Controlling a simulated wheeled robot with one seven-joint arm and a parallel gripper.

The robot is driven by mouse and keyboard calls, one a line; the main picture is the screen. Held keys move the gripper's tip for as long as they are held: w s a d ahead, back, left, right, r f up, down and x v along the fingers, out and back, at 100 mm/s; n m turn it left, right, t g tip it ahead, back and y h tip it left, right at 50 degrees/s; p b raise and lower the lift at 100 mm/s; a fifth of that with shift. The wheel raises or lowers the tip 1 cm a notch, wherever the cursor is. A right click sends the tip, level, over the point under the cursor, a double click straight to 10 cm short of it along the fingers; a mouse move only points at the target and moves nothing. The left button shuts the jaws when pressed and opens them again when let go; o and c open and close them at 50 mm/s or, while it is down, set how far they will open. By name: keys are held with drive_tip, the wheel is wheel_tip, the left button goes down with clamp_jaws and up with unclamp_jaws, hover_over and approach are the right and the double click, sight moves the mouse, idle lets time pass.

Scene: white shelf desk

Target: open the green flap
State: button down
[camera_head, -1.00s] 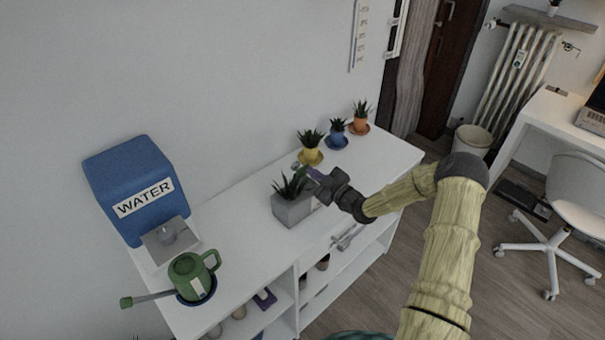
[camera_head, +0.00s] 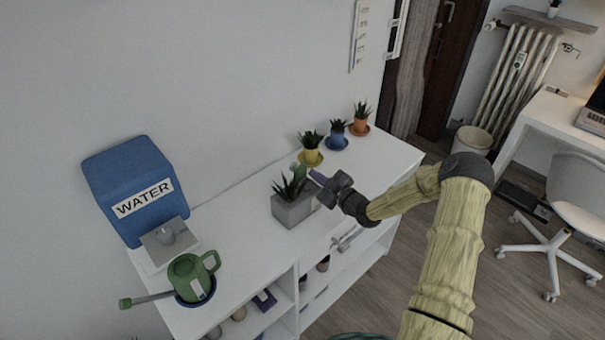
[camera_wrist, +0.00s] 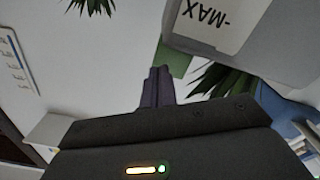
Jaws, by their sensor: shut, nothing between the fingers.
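The green flap (camera_head: 301,171) shows as a small green piece behind the top of the grey planter (camera_head: 294,214) on the white shelf desk. In the wrist view, the flap (camera_wrist: 173,61) is partly hidden by my finger tips and the planter (camera_wrist: 262,55), which carries a "-MAX" label. My gripper (camera_head: 314,175) is shut and empty, its purple fingers right beside the flap. In the wrist view, my gripper (camera_wrist: 157,72) has its tips overlapping the flap's left edge; I cannot tell whether they touch it.
A spiky plant (camera_head: 290,187) grows in the planter. Yellow (camera_head: 312,156), blue (camera_head: 337,141) and orange (camera_head: 360,127) pots stand behind it. A blue water tank (camera_head: 130,180) and green watering can (camera_head: 187,274) are at left. The desk top between can and planter is clear.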

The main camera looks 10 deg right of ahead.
drive_tip(key=shift+v, duration=2.85)
drive_tip(key=shift+s+d, duration=0.1)
drive_tip(key=b+v, duration=0.3)
drive_tip(key=v, duration=1.4)
